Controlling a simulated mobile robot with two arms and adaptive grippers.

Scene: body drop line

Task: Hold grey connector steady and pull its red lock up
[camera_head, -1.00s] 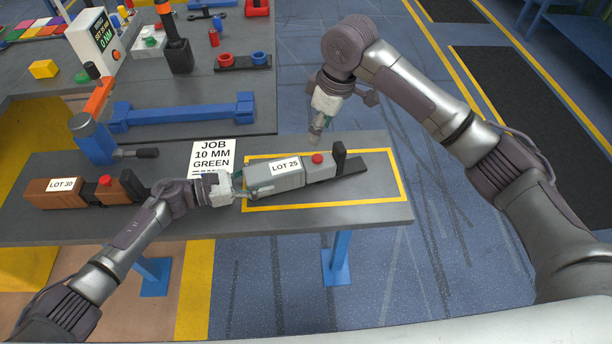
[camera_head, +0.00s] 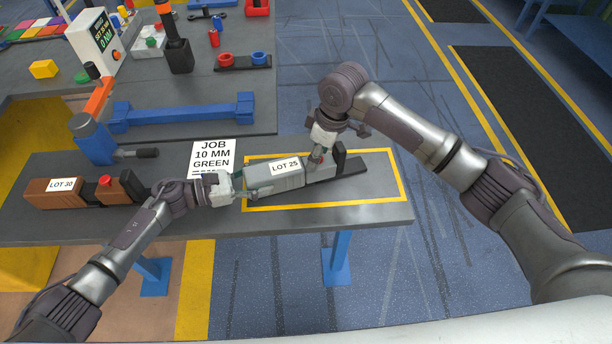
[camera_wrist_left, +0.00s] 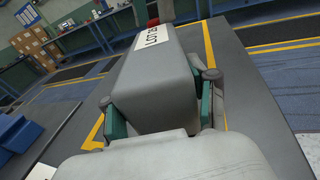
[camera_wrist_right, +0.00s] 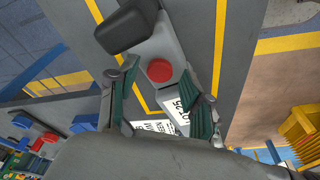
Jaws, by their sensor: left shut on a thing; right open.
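The grey connector (camera_head: 272,180) with a white "LOT 25" label lies inside the yellow outline on the table. My left gripper (camera_head: 240,188) is shut on its left end; the left wrist view shows the fingers (camera_wrist_left: 160,112) on both sides of the grey body (camera_wrist_left: 160,75). The red lock (camera_wrist_right: 159,70) sits on the connector's narrower right part, in front of a black upright block (camera_wrist_right: 125,27). My right gripper (camera_head: 318,154) is just above the lock, pointing down. In the right wrist view its fingers (camera_wrist_right: 160,95) are open, with the lock between and beyond them. In the head view the right gripper mostly hides the lock.
A brown connector (camera_head: 55,192) labelled "LOT 30" lies at the table's left. A blue bar (camera_head: 183,110) lies on the rear bench. The table's right end is clear.

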